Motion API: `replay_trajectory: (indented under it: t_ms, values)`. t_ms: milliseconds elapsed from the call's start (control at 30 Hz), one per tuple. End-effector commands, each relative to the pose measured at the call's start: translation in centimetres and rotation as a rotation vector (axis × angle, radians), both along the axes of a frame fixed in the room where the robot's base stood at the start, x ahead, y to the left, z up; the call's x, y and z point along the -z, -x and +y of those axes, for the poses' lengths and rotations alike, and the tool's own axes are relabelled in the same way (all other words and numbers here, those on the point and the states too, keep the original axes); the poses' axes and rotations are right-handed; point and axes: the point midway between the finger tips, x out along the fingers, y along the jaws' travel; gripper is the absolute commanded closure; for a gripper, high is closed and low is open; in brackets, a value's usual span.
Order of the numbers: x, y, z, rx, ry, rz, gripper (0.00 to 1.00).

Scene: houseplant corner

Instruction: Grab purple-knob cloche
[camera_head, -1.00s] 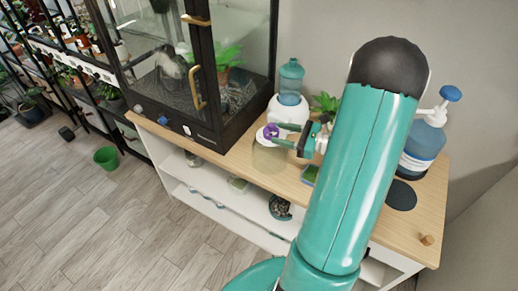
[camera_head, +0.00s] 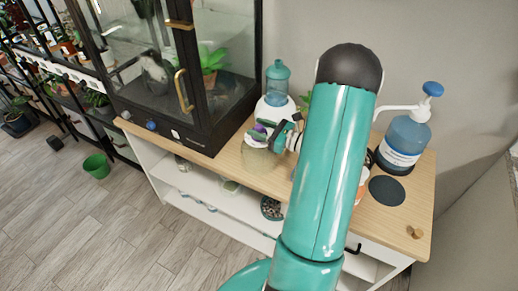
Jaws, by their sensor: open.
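The cloche (camera_head: 258,159) is a clear, faintly tinted glass dome near the front edge of the wooden bench top. Its purple knob (camera_head: 260,128) shows on top, partly hidden by my gripper. My gripper (camera_head: 264,135) is green and dark and reaches in from the right at knob height. Its jaws are open, with the fingers at the knob, seemingly on either side of it. I cannot tell whether they touch it.
A glass cabinet (camera_head: 183,128) stands left of the cloche. A blue-topped white dispenser (camera_head: 277,88) stands just behind it. A blue pump bottle (camera_head: 405,140) and a dark round mat (camera_head: 387,190) are at right. A green bucket (camera_head: 97,166) is on the floor.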

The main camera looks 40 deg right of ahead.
Motion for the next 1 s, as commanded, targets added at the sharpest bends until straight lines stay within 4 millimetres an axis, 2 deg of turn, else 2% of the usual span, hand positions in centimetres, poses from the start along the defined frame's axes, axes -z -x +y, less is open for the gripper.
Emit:
replay_trajectory:
  t_ms: [200,433,1000]
  values:
    - [0.0,-0.22,0.19,-0.002,0.0,0.0,0.54]
    - [0.01,-0.2,0.19,-0.002,0.0,0.0,1.0]
    - [0.01,-0.16,0.16,-0.002,0.0,0.0,1.0]
